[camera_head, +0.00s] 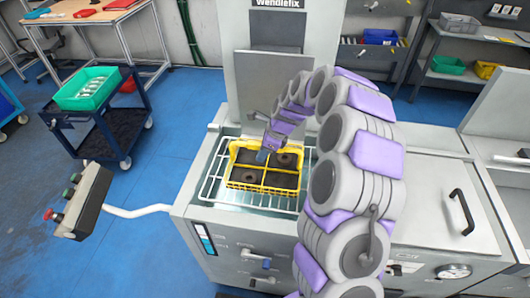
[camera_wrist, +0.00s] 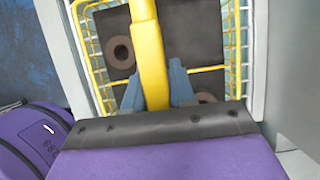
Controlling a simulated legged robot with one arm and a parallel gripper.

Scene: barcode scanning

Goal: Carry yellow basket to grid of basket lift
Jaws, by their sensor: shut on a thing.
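The yellow basket (camera_head: 245,183) sits inside the white wire grid (camera_head: 212,188) of the basket lift, in the recess of the grey machine. The basket holds dark blocks with round brown parts. My gripper (camera_head: 262,156) is at the basket's middle and is shut on its yellow handle bar. In the wrist view, the blue-grey fingertips (camera_wrist: 158,88) hold the yellow bar (camera_wrist: 150,60) from both sides. The basket's wire wall (camera_wrist: 90,62) shows beyond it. I cannot tell whether the basket rests fully on the grid or hangs just above it.
A control box (camera_head: 82,200) with buttons sticks out at the machine's left. A blue cart (camera_head: 112,125) carries a green bin (camera_head: 86,88). The machine's tall back panel (camera_head: 275,85) stands behind the grid.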

